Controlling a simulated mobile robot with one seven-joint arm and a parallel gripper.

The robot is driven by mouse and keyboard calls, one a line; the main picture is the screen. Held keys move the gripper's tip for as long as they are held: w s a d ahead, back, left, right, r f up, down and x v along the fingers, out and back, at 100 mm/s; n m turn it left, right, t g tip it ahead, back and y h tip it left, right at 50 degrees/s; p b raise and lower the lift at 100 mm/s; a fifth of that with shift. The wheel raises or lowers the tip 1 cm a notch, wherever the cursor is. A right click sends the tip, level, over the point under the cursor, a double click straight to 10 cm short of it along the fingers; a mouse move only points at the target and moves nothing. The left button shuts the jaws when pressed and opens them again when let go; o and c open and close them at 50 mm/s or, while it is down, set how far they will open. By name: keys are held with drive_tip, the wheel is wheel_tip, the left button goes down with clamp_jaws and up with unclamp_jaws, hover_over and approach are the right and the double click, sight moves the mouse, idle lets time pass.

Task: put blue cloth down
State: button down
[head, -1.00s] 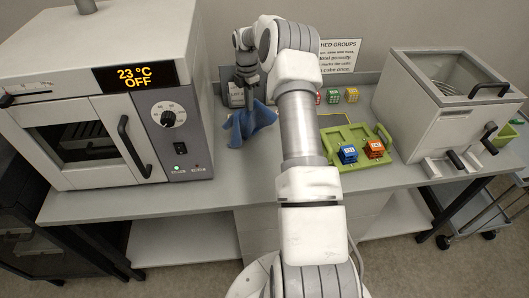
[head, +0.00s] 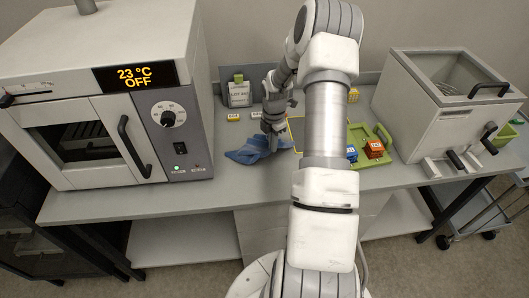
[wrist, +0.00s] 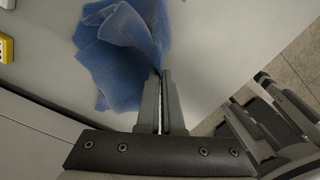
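The blue cloth (head: 248,152) lies crumpled on the grey bench, between the oven and the green tray. It also fills the upper left of the wrist view (wrist: 120,50). My gripper (head: 272,146) points down at the cloth's right side. In the wrist view my gripper's fingers (wrist: 162,75) are close together, with an edge of the cloth at their tips. They look shut on that edge; the exact pinch is partly hidden by the fingers.
The oven (head: 140,100) stands at left, reading 23 °C and OFF. A green tray (head: 383,135) holds a blue cube (head: 351,153) and an orange cube (head: 374,148), right of my arm. A lidded grey machine (head: 440,115) stands at right.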

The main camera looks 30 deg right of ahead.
drive_tip(key=s+f, duration=0.4)
drive_tip(key=shift+s+d, duration=0.15)
drive_tip(key=shift+s, duration=0.25)
drive_tip(key=c, duration=0.6)
unclamp_jaws()
drive_tip(key=shift+r, duration=0.1)
